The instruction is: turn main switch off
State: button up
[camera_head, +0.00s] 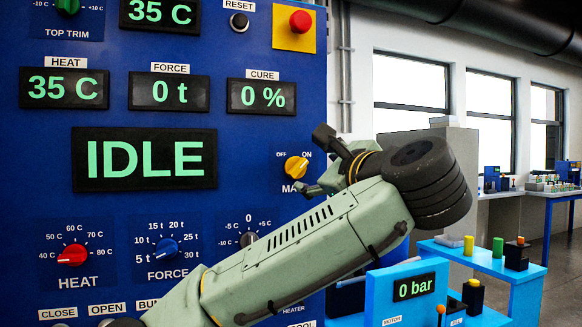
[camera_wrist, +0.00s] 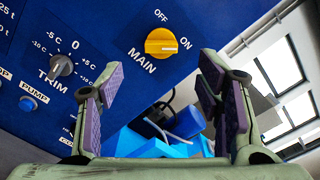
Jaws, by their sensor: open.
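The main switch is a yellow rotary knob (camera_head: 296,168) on the blue control panel, with OFF at its upper left and ON at its upper right in the head view. In the wrist view, the knob (camera_wrist: 161,43) shows its grip bar lying towards the ON label. My gripper (camera_head: 320,164) is just right of the knob in the head view. In the wrist view, my gripper (camera_wrist: 160,82) is open and empty, its fingers spread below the knob and apart from it. The arm hides part of the MAIN label in the head view.
A TRIM knob (camera_wrist: 62,65) is left of the switch in the wrist view. A red emergency button (camera_head: 300,21) is above it, and HEAT (camera_head: 73,254) and FORCE (camera_head: 166,247) knobs are lower left. A blue bench (camera_head: 480,262) stands at right.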

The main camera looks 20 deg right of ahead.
aim_at(298, 167)
jog(key=w+p, duration=0.1)
jog(key=w, duration=0.4)
jog(key=w+p, duration=0.2)
jog(key=w, duration=0.3)
jog(key=shift+a+r, duration=0.1)
jog(key=shift+a, duration=0.1)
jog(key=shift+c, duration=0.6)
jog(key=c, duration=1)
jog(key=shift+c, duration=0.2)
